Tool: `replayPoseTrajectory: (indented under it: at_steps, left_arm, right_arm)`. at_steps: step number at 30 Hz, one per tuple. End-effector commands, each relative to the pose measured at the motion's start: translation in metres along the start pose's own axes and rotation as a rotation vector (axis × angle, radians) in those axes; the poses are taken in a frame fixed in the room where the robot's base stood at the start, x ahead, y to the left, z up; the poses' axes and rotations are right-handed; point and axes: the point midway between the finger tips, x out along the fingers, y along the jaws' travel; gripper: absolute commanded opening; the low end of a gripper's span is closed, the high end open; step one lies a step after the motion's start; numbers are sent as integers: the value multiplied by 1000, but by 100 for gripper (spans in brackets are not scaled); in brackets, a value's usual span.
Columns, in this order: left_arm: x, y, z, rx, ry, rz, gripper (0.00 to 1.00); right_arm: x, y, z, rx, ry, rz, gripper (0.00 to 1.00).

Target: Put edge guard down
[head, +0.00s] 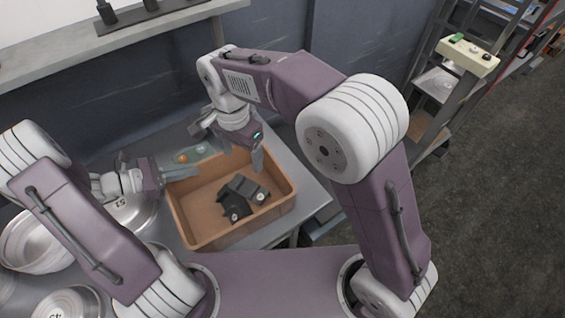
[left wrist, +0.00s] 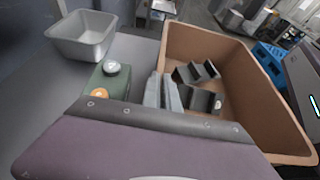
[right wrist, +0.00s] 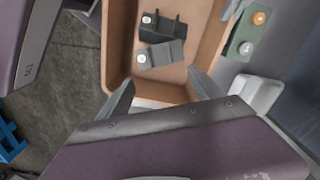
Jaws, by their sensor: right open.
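Two dark angled edge guards (head: 238,195) lie close together on the floor of the brown bin (head: 192,212). They also show in the left wrist view (left wrist: 195,72) and the right wrist view (right wrist: 161,54). My right gripper (head: 228,150) is open above the bin's far part, with nothing between its fingers; the guards lie beyond its fingertips in the right wrist view (right wrist: 162,90). My left gripper (head: 190,172) is at the bin's left wall, its fingers (left wrist: 163,92) together, with no guard visibly held. The fingers partly hide the guards in the left wrist view.
A green button box (left wrist: 112,80) stands beside the bin. A grey tub (left wrist: 82,45) is on the table past it. Metal pots (head: 38,245) are at the left. A blue crate (left wrist: 268,62) is beyond the bin. A stepladder stands at right.

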Motion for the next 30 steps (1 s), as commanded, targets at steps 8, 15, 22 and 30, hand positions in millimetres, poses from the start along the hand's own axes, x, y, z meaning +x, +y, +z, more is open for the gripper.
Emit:
replayPoseTrajectory:
  at_steps: [8,15,22,30]
  left_arm:
    - [0,0,0,0,-1,0,0]
    - [0,0,0,0,-1,0,0]
    - [0,0,0,0,0,0,0]
    - [0,0,0,0,0,0,0]
  right_arm:
    - [12,30,-31,-71,0,-11,76]
    - [58,154,-90,-355,38,-53,76]
    - [87,239,-86,-555,85,-54,76]
    - [93,255,-81,-605,95,-50,76]
